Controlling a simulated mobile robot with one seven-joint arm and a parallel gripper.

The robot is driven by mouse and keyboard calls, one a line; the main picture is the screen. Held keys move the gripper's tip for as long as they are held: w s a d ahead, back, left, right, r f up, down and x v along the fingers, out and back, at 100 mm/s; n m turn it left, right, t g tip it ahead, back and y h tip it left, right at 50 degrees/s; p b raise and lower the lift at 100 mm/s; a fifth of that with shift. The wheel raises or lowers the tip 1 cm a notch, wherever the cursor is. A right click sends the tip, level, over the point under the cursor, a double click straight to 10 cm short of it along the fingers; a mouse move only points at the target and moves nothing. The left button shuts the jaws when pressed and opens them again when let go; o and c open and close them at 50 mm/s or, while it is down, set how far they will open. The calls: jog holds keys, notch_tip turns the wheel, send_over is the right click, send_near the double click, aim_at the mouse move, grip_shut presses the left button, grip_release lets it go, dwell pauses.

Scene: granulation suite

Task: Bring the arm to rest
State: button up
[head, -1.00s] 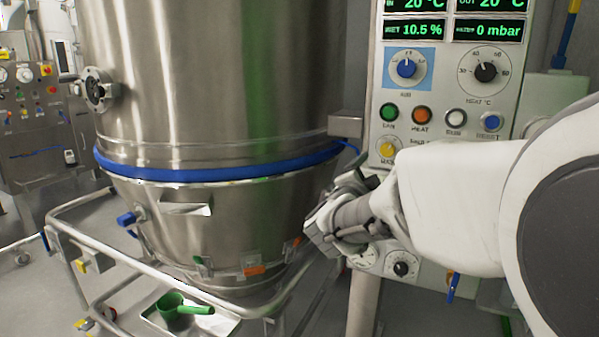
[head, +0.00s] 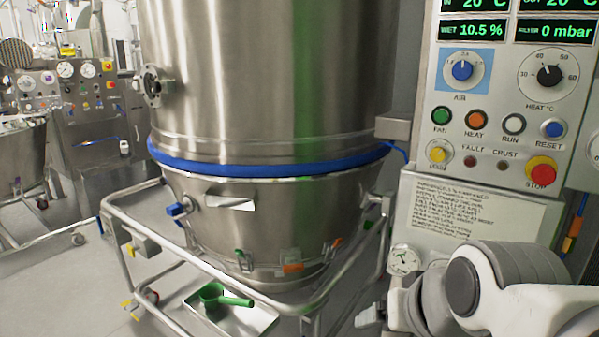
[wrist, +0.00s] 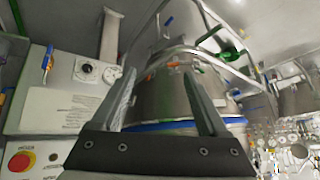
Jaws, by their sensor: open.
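My gripper (wrist: 158,80) shows in the wrist view with its two dark fingers spread apart and nothing between them. Past the fingers are the steel bowl (wrist: 165,102) and its blue ring, seen upside down. In the head view my white and grey arm is folded low at the right, in front of the lower part of the control panel (head: 470,205). The fingers cannot be made out there.
A large steel vessel (head: 265,75) with a blue ring (head: 270,165) stands on a tubular trolley frame (head: 125,225). A green scoop (head: 222,296) lies in a tray (head: 262,318) on it. Another machine (head: 85,130) is at the left. Open floor (head: 50,285) shows at lower left.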

jog(key=s+d+g+h+p, duration=0.1)
jog(key=s+d+g+p, duration=0.15)
jog(key=s, duration=0.25)
notch_tip(320, 180, up, 18)
jog(key=p, duration=1.8)
jog(key=shift+a+r+n+t, duration=0.2)
jog(key=shift+a+n+t, duration=0.15)
jog(key=shift+a+n, duration=0.05)
jog(key=shift+c, duration=0.2)
